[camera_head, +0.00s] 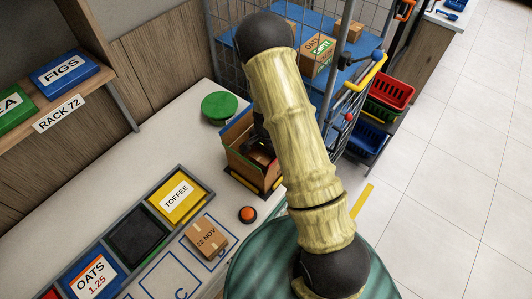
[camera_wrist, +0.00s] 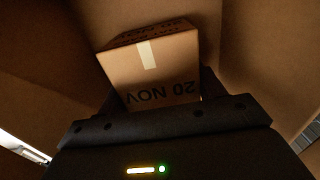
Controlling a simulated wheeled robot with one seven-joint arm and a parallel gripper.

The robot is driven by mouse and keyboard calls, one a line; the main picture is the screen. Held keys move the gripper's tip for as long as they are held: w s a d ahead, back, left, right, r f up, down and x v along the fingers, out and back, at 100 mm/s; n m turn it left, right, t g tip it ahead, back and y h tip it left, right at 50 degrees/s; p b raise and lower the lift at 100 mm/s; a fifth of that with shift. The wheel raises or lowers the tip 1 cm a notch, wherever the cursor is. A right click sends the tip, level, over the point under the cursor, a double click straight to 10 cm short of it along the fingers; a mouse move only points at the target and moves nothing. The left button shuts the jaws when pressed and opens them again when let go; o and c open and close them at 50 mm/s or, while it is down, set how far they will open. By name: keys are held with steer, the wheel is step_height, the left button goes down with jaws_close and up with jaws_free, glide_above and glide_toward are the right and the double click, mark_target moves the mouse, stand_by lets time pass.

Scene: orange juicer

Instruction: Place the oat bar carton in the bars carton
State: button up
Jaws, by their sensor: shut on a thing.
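In the wrist view my gripper (camera_wrist: 160,105) is shut on a small brown carton (camera_wrist: 165,60) with pale tape and "20 NOV" printed upside down on it. Lettering on its upper face is too dim to read fully. Brown cardboard walls surround the carton and gripper. In the head view an open cardboard carton (camera_head: 238,163) stands at the counter's far right end. My arm reaches over it and the gripper is down inside its opening, mostly hidden by the arm. Whether the held carton touches the bottom cannot be told.
A "22 NOV" carton (camera_head: 206,237), an orange button (camera_head: 247,214) and a green round object (camera_head: 220,107) are on the counter. Bins hold a yellow TOFFEE pack (camera_head: 178,199) and an OATS pack (camera_head: 91,276). A wire cart (camera_head: 345,75) with cartons stands behind the open carton.

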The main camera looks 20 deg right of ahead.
steer(key=shift+f, duration=0.1)
steer(key=shift+f, duration=0.1)
steer(key=shift+f, duration=0.1)
steer(key=o, duration=1.2)
step_height(320, 180, up, 12)
steer(key=b, duration=0.2)
steer(key=shift+r+b, duration=0.2)
steer(key=shift+b, duration=0.15)
